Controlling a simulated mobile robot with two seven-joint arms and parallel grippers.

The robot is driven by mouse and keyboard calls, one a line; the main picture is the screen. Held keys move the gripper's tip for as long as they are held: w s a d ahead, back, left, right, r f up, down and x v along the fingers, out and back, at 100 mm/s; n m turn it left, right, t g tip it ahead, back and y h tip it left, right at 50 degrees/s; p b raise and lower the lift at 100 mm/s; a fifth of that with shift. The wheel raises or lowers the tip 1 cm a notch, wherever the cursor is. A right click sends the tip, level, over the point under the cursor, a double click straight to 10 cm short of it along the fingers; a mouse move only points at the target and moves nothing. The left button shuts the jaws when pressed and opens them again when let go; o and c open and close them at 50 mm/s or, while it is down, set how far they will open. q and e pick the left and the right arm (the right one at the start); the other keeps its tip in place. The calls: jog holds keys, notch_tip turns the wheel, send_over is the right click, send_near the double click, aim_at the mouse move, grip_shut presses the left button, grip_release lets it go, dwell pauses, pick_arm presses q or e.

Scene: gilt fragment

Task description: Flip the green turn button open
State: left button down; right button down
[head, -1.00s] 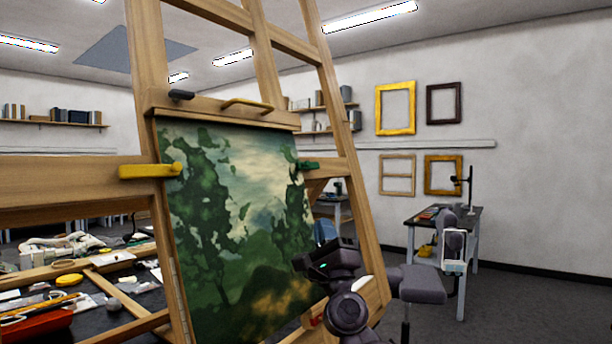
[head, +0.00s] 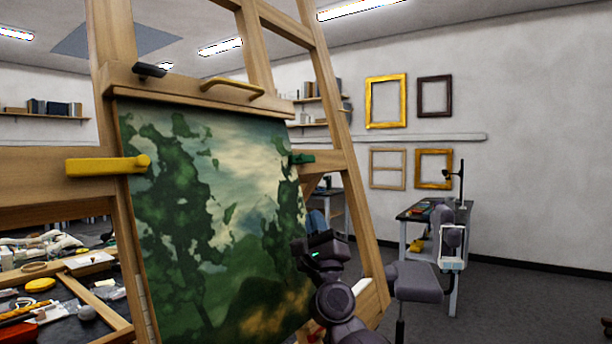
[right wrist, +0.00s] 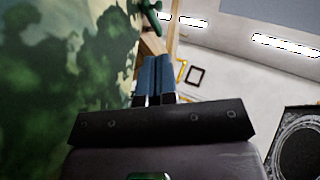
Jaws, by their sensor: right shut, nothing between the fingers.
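The green turn button (head: 302,159) sits on the easel at the right edge of the landscape painting (head: 215,210). It lies roughly level, and its inner end reaches the painting's edge. It also shows at the top of the right wrist view (right wrist: 151,17), beyond my fingertips. My right gripper (head: 316,212) is below the green button, apart from it, with its blue fingers pointing up. In the right wrist view the fingers (right wrist: 155,60) are together and empty, beside the painting's face. My left gripper is out of view.
A yellow turn button (head: 108,165) is at the painting's left edge. The wooden easel (head: 345,200) frames the painting, with a black knob (head: 149,70) and a brass-coloured handle (head: 232,87) on its top bar. A cluttered table (head: 60,300) is at lower left. Open floor lies at right.

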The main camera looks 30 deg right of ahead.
aim_at(303, 159)
jog(key=x, duration=1.2)
jog(key=shift+w+r+p, duration=0.1)
jog(key=shift+w+p, duration=0.05)
jog(key=shift+p, duration=0.25)
jog(key=shift+x, duration=0.85)
jog(key=shift+w, duration=0.1)
